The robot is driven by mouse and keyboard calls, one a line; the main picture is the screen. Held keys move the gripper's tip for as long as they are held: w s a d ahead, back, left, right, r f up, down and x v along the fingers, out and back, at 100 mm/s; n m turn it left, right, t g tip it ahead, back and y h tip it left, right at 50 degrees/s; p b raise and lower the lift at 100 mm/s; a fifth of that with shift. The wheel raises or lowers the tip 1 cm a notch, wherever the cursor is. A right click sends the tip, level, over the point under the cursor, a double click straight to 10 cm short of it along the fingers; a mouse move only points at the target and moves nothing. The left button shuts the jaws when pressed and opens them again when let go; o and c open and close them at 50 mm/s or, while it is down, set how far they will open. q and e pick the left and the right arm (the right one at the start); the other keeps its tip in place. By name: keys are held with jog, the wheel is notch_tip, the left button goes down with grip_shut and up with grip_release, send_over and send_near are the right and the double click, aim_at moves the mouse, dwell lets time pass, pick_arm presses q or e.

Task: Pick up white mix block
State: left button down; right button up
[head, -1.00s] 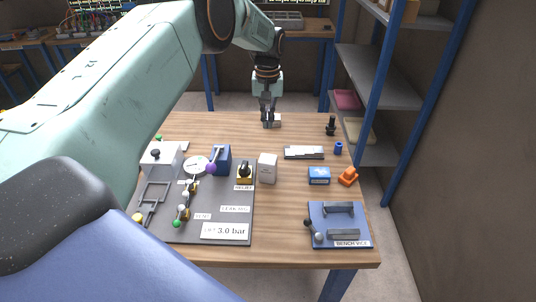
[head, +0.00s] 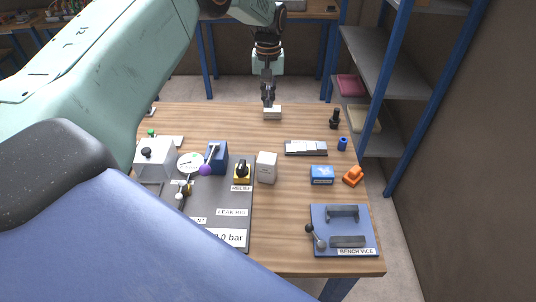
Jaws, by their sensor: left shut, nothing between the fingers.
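A small white block (head: 272,113), which looks like the white mix block, lies on the wooden table near its far edge. My left gripper (head: 268,103) points down right at the block's far side, its fingertips just above or behind it. The fingers are shut and hold nothing. Whether they touch the block I cannot tell. My right gripper is out of view.
A pale upright box (head: 266,168) stands mid-table beside the grey leak rig panel (head: 215,225). A tray of pale pieces (head: 306,148), a blue box (head: 321,175), an orange part (head: 353,176) and a bench vice (head: 342,230) are at right. Table around the block is clear.

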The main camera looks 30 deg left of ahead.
aim_at(267, 158)
pick_arm(q)
jog(key=f+b, duration=0.3)
jog(key=f, duration=0.3)
jog(key=f+b, duration=0.3)
jog(key=f, duration=0.4)
jog(key=f+b, duration=0.3)
jog(key=f, duration=0.4)
jog(key=shift+s+a+f, duration=0.1)
jog(key=shift+s, duration=0.15)
jog(key=shift+s+d+p, duration=0.2)
jog(key=shift+d+p, duration=0.1)
jog(key=shift+s+d+r+p, duration=0.15)
jog(key=shift+s+d+p, duration=0.2)
jog(key=shift+s, duration=0.3)
jog(key=shift+s+d+r+p, duration=0.15)
jog(key=shift+s+d+p, duration=0.2)
jog(key=shift+s, duration=0.3)
jog(key=shift+s+f, duration=0.1)
jog(key=shift+f, duration=0.15)
jog(key=shift+d, duration=0.1)
